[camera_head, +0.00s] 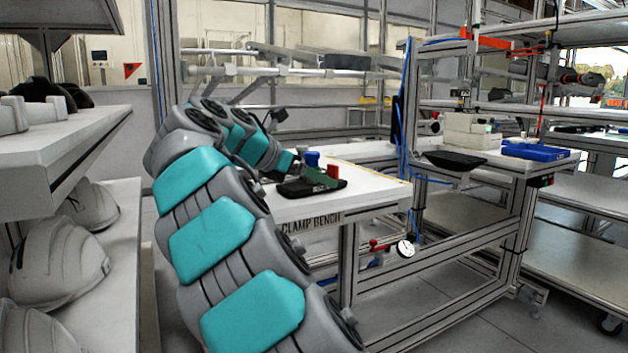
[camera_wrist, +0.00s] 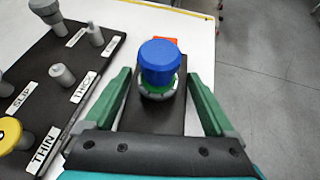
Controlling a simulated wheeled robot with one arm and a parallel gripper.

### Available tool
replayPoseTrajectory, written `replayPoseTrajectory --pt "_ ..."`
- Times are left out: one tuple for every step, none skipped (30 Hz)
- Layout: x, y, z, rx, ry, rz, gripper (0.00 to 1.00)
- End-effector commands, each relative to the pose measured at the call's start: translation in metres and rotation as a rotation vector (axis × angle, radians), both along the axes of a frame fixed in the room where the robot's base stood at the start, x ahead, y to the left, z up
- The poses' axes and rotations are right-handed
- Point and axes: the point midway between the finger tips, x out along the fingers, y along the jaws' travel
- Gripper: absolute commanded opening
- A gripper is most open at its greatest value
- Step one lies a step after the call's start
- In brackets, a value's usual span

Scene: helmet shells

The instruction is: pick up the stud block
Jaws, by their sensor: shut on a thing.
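The stud block (camera_wrist: 152,119) is a dark block with a blue-capped stud (camera_wrist: 159,62) on a green and grey ring. In the wrist view it lies between the two green fingers of my gripper (camera_wrist: 158,80), which is shut on it. The near end of the block is hidden by my gripper's dark palm. In the head view the blue cap (camera_head: 312,158) and my gripper's green fingers (camera_head: 318,178) show over the clamp bench. I cannot tell whether the block touches the bench top.
A black board (camera_wrist: 45,84) with several studs and labels such as THIN, THICK and SLIP lies left of the block. A red piece (camera_wrist: 166,41) shows behind the blue cap. The white clamp bench (camera_head: 372,196) has free room to the right. Shelves with helmet shells (camera_head: 58,268) stand at left.

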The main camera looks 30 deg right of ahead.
Motion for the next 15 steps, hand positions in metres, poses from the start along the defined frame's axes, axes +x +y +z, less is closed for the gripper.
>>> replayPoseTrajectory --pt "0.000 0.000 0.006 -0.002 -0.004 0.002 0.00" --pt "0.000 0.001 0.009 -0.002 -0.005 0.001 0.00" --pt "0.000 0.000 0.012 -0.001 -0.004 0.001 0.00" --pt "0.000 0.000 0.015 -0.002 -0.006 0.001 0.00" --pt "0.000 0.000 0.018 -0.002 -0.006 0.001 0.00" --pt "0.000 0.000 0.021 -0.002 -0.006 0.001 0.00" --pt "0.000 0.000 0.023 -0.003 -0.005 0.001 0.00" --pt "0.000 0.000 0.026 -0.003 -0.005 0.002 0.00" --pt "0.000 0.000 0.029 -0.003 -0.006 0.003 0.00" --pt "0.000 0.000 0.032 -0.003 -0.006 0.003 0.00" --pt "0.000 0.000 0.035 -0.003 -0.007 0.003 0.00" --pt "-0.001 0.001 0.035 -0.004 -0.007 0.002 0.00" --pt "-0.003 0.002 0.034 -0.005 -0.006 0.002 0.00" --pt "-0.005 0.002 0.034 -0.005 -0.005 0.001 0.00" --pt "-0.006 0.002 0.034 -0.004 -0.004 0.001 0.00"
